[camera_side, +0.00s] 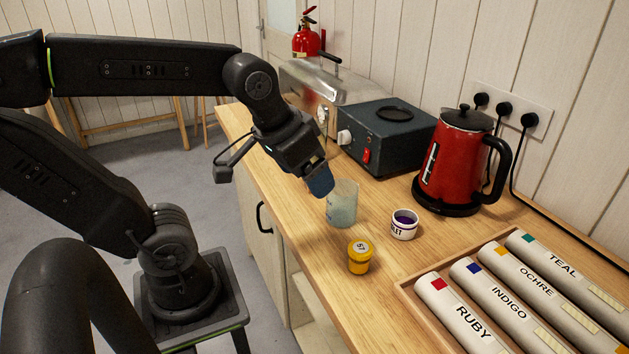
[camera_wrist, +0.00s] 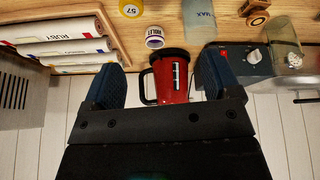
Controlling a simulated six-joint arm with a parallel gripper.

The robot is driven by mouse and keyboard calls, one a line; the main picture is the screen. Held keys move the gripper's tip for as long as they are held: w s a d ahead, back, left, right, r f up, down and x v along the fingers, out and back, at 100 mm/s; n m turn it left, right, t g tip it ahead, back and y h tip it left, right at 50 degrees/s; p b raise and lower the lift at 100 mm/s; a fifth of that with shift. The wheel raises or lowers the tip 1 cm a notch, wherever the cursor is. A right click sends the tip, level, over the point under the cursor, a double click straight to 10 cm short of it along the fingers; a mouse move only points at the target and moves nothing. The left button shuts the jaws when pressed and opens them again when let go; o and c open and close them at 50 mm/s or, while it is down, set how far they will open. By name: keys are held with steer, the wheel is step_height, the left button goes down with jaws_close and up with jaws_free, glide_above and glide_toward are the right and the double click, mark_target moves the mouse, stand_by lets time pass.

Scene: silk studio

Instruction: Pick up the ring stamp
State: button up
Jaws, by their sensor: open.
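A small wooden piece with a rounded knob (camera_wrist: 256,12) lies at the top right of the wrist view, cut by the frame edge; it looks like the ring stamp, but I cannot be sure. I cannot make it out in the side view, where my arm may hide it. My gripper (camera_side: 320,180) hangs over the bench, close to the beaker in the side view. In the wrist view my gripper (camera_wrist: 160,78) has its two blue fingers wide apart with nothing held between them.
A beaker (camera_side: 342,207), a violet-labelled jar (camera_side: 404,226) and a yellow jar (camera_side: 359,260) stand near my gripper. A red kettle (camera_side: 454,165) and a dark hotplate box (camera_side: 385,140) stand behind. A tray (camera_side: 407,291) of labelled rolls lies at right.

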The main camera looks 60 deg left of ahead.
steer(key=w+a+f+n+g, duration=0.3)
steer(key=w+a+n, duration=0.4)
steer(key=a, duration=0.5)
steer(key=w+a+f+n+g, duration=0.25)
steer(key=w+a+n, duration=0.45)
steer(key=a, duration=0.4)
steer(key=shift+n+t, duration=0.25)
steer(key=shift+n, duration=0.05)
steer(key=f, duration=0.8)
steer(key=shift+s+a+f, duration=0.15)
steer(key=shift+s+f, duration=0.2)
steer(key=shift+f, duration=0.05)
steer(key=shift+s+a+f, duration=0.1)
steer(key=shift+f, duration=1.2)
steer(key=shift+s+f, duration=0.1)
steer(key=shift+f, duration=1.2)
steer(key=c, duration=1)
